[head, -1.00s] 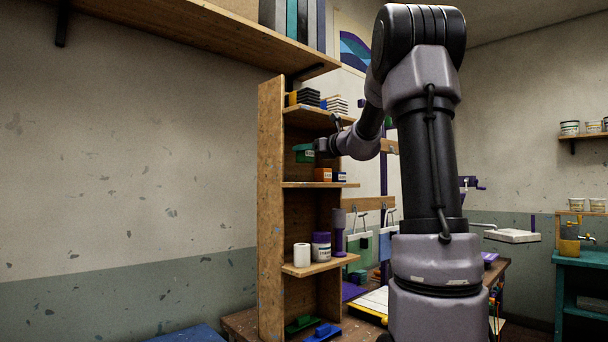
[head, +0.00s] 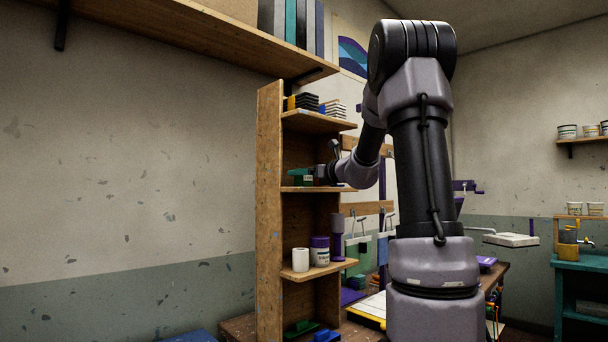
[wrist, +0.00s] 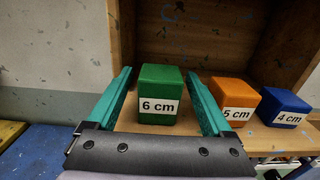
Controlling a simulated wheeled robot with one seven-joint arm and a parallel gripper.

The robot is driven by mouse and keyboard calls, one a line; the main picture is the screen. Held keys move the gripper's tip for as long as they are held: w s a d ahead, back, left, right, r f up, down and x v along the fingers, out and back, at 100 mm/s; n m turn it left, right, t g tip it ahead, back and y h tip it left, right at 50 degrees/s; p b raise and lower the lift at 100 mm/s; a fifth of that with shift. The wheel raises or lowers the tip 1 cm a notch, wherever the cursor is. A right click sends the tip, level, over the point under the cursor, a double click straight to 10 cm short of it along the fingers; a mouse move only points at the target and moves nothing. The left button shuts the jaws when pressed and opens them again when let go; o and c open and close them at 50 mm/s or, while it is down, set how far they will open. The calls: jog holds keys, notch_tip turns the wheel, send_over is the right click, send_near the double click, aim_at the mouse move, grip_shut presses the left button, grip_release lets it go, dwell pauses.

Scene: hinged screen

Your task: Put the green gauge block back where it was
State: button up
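The green gauge block marked 6 cm (wrist: 160,92) stands upright on the wooden shelf board, left of the orange 5 cm block (wrist: 234,95) and the blue 4 cm block (wrist: 284,105). My gripper (wrist: 159,74) is open, with one teal finger on each side of the green block and a visible gap on both sides. The right finger lies between the green and orange blocks. In the head view my gripper (head: 302,176) is low over the middle shelf, and my wrist hides the orange and blue blocks.
The shelf unit's tall side panel (head: 269,210) stands left of my gripper. Above is a board with black and white stacks (head: 306,101). Below are a white roll (head: 300,260) and a purple-lidded jar (head: 319,250). The shelf left of the green block is bare.

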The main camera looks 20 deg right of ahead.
jog(key=shift+r, duration=0.2)
jog(key=v, duration=1.1)
jog(key=s+a+f+n+g+y, duration=0.1)
jog(key=s+a+f+n+g, duration=0.3)
jog(key=s+a+n, duration=0.3)
jog(key=s+a+f+n+g, duration=0.3)
jog(key=s+a+n, duration=0.2)
jog(key=a, duration=0.3)
jog(key=s+f+n+g+h, duration=0.2)
jog(key=s+f+n+h, duration=0.3)
jog(key=s+f+n, duration=0.4)
jog(key=s+n, duration=0.5)
jog(key=n, duration=0.1)
jog(key=shift+n+h, duration=0.3)
jog(key=shift+h, duration=0.1)
jog(key=shift+s+a+f, duration=0.1)
jog(key=shift+a, duration=0.05)
